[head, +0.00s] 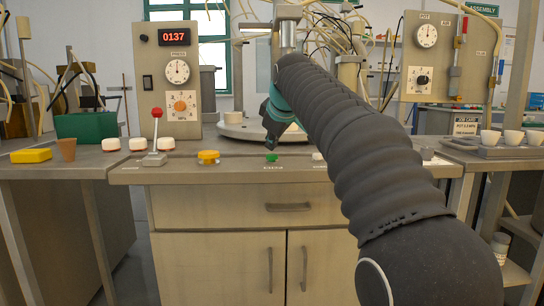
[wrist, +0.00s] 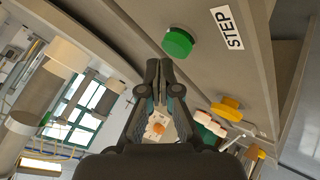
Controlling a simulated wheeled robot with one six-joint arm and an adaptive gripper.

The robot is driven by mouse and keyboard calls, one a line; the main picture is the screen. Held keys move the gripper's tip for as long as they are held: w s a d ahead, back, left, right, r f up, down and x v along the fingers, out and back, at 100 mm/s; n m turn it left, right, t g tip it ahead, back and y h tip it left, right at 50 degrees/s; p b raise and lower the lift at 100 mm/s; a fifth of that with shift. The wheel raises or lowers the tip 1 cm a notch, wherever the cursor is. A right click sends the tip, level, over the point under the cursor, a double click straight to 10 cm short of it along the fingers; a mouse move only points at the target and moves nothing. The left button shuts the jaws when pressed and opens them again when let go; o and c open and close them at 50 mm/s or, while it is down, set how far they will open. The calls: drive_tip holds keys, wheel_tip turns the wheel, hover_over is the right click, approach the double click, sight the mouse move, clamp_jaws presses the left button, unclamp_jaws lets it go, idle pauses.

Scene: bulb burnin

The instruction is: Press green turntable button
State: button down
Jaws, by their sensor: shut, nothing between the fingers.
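The green button (head: 271,157) is a small round cap on the front strip of the bench top. It also shows large in the wrist view (wrist: 178,42), beside a white STEP label (wrist: 227,28). My gripper (head: 270,143) is shut and empty, pointing down just above the green button in the head view. In the wrist view the closed fingertips (wrist: 160,64) sit just below and left of the button, with a small gap seeming to separate them. The pale round turntable (head: 235,130) stands behind, partly hidden by my arm.
A yellow button (head: 208,157) and a red-knobbed lever (head: 156,135) stand to the left on the same bench. A control panel (head: 168,85) reading 0137 stands behind. My arm hides the bench's right part. White cups (head: 512,137) sit on a tray at right.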

sight(272, 155)
drive_tip(key=shift+f, duration=0.25)
drive_tip(key=shift+f+b, duration=0.4)
drive_tip(key=shift+f, duration=0.15)
idle(0.7)
drive_tip(key=shift+r, duration=0.15)
drive_tip(key=shift+r+p, duration=0.85)
drive_tip(key=shift+p, duration=0.2)
wheel_tip(272, 155, up, 5)
drive_tip(key=p, duration=0.5)
idle(0.5)
